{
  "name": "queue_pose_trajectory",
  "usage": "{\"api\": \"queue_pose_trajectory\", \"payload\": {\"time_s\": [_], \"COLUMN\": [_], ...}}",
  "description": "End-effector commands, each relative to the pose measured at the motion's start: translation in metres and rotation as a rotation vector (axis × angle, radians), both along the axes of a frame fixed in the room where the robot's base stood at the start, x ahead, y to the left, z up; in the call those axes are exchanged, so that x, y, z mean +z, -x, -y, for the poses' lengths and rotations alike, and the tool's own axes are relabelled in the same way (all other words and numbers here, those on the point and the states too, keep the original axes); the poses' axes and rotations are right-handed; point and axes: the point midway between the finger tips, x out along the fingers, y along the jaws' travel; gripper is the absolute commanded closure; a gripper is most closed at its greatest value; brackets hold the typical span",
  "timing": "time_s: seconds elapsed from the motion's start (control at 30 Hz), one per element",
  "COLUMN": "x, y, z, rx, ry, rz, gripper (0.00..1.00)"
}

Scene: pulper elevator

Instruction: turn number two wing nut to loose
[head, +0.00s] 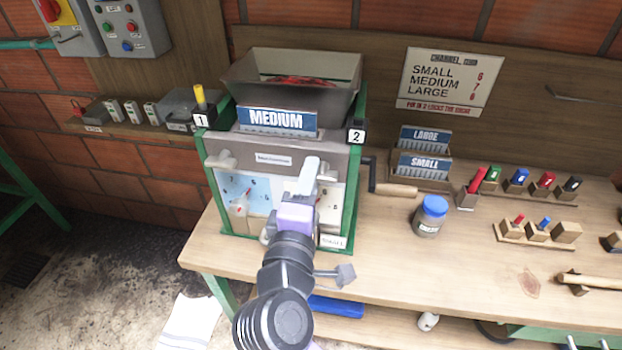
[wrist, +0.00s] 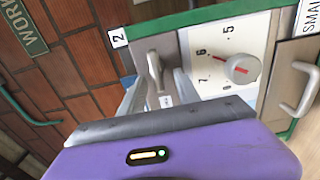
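The number 2 plate (head: 356,136) is on the upper right corner of the pulper; it also shows in the wrist view (wrist: 118,37). The grey number two wing nut (wrist: 154,68) sits near that plate, beside the right dial (wrist: 240,68), whose red pointer is near 6. My gripper (head: 309,165) is in front of the pulper's right side. In the wrist view its fingers (wrist: 158,84) are apart, with the wing nut showing between their tips. I cannot tell whether they touch it.
The other wing nut (head: 221,160) is at the upper left, above the left dial (head: 240,195). A crank with a wooden handle (head: 396,190) sticks out right of the pulper. A blue-lidded jar (head: 430,215) stands on the bench (head: 390,265). A MEDIUM plate (head: 277,121) is on top.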

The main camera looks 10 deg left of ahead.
Motion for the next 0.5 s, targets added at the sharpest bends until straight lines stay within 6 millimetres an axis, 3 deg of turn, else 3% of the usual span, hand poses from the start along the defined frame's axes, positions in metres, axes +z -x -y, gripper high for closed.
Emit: {"api": "queue_pose_trajectory", "payload": {"time_s": [0.3,0.5], "x": [0.001,-0.002], "y": [0.003,0.029], "z": [0.0,-0.001], "rx": [-0.001,0.002], "ry": [-0.001,-0.001], "rz": [0.002,0.001], "gripper": [0.62,0.62]}}
